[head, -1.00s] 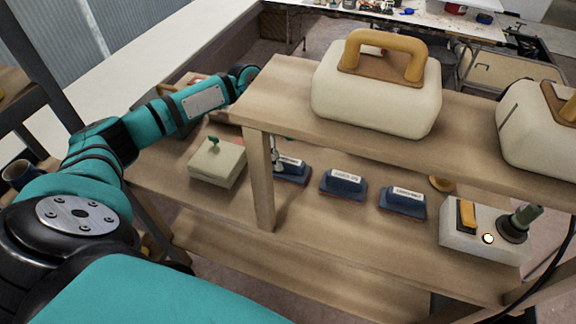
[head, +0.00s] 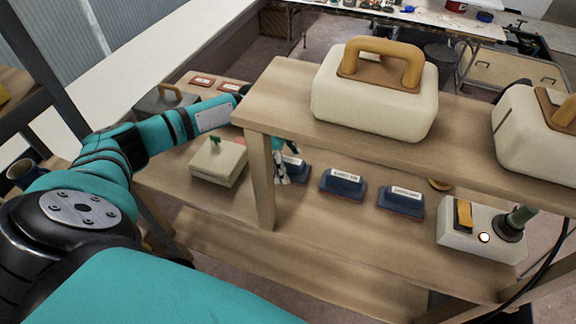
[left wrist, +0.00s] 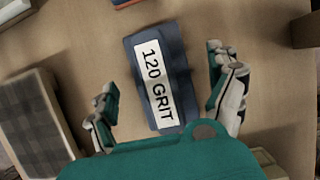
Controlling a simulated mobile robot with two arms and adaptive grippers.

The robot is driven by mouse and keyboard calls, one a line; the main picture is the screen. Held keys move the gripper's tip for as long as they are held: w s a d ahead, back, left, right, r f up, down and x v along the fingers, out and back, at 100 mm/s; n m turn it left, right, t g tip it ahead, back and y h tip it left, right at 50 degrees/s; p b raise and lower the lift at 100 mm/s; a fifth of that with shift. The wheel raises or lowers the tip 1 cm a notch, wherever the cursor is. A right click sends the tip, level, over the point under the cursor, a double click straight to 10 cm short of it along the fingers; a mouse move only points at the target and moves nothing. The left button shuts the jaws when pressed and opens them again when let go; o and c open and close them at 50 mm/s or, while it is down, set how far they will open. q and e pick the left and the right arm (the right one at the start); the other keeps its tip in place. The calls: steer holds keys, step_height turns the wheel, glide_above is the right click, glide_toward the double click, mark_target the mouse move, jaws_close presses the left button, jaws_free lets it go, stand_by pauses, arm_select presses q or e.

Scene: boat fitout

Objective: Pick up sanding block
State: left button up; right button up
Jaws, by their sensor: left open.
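Three dark blue sanding blocks with white labels sit in a row on the middle shelf, under the upper shelf. The leftmost block (head: 295,168) is partly hidden by my left gripper (head: 283,164) and the shelf post. In the left wrist view a blue block with a "120 GRIT" label (left wrist: 156,75) lies between the spread fingers of my left gripper (left wrist: 160,80). The fingers are open, with gaps on both sides of the block. The middle block (head: 342,184) and right block (head: 401,200) stand apart to the right. My right gripper is not in view.
A wooden post (head: 260,180) and the upper shelf (head: 290,110), bearing cream cases (head: 370,100), stand close to my left arm. A pale box with a green knob (head: 217,162) is left of the blocks. A switch box (head: 470,235) is at the right.

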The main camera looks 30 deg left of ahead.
mark_target(288, 159)
arm_select(q)
steer(key=shift+f+p, duration=0.2)
steer(key=shift+p, duration=0.15)
stand_by(0.3)
steer(key=c, duration=1.4)
steer(key=shift+r+b, duration=0.2)
steer(key=shift+b, duration=0.65)
step_height(288, 159, up, 12)
steer(key=b, duration=0.1)
steer(key=shift+s+a+r+b, duration=0.1)
steer(key=shift+s+a+b, duration=0.6)
steer(key=shift+a, duration=2.2)
steer(key=shift+s+a+f+b, duration=0.1)
steer(key=shift+s+a+b, duration=0.55)
steer(key=shift+a, duration=2.3)
steer(key=shift+s+a+r+b, duration=0.1)
steer(key=shift+s+a+b, duration=0.55)
steer(key=shift+a, duration=2.25)
steer(key=shift+s, duration=0.1)
